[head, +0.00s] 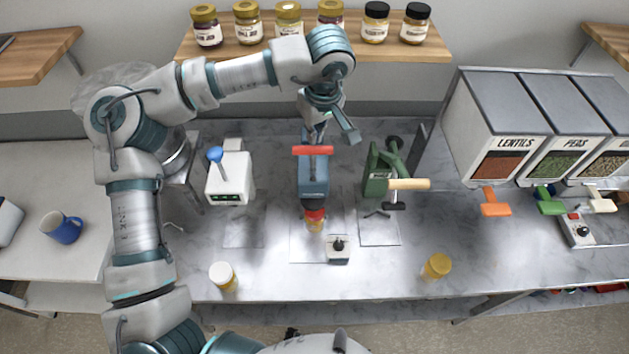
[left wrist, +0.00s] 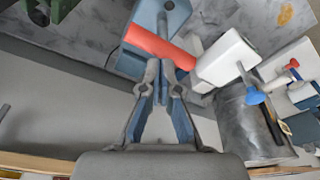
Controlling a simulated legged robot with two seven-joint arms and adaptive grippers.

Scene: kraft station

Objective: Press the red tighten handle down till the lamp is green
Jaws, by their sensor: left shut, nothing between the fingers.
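The red tighten handle (head: 313,150) is a crossbar on the blue machine (head: 313,180) at the middle of the bench. In the left wrist view the red bar (left wrist: 160,45) lies just beyond my fingertips. My left gripper (head: 315,134) is shut and empty, just behind the handle; I cannot tell whether it touches. Its fingers (left wrist: 163,72) also show in the left wrist view. A jar (head: 315,223) with a red top stands under the machine's dark front end. I cannot make out a lit lamp on this machine. My right gripper is not in view.
A white machine (head: 231,178) with a blue-knobbed lever stands left, and a green press (head: 377,175) with a wooden handle stands right. A small knob box (head: 339,250) sits in front. White-lidded (head: 223,275) and yellow-lidded (head: 437,266) jars stand near the front edge.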

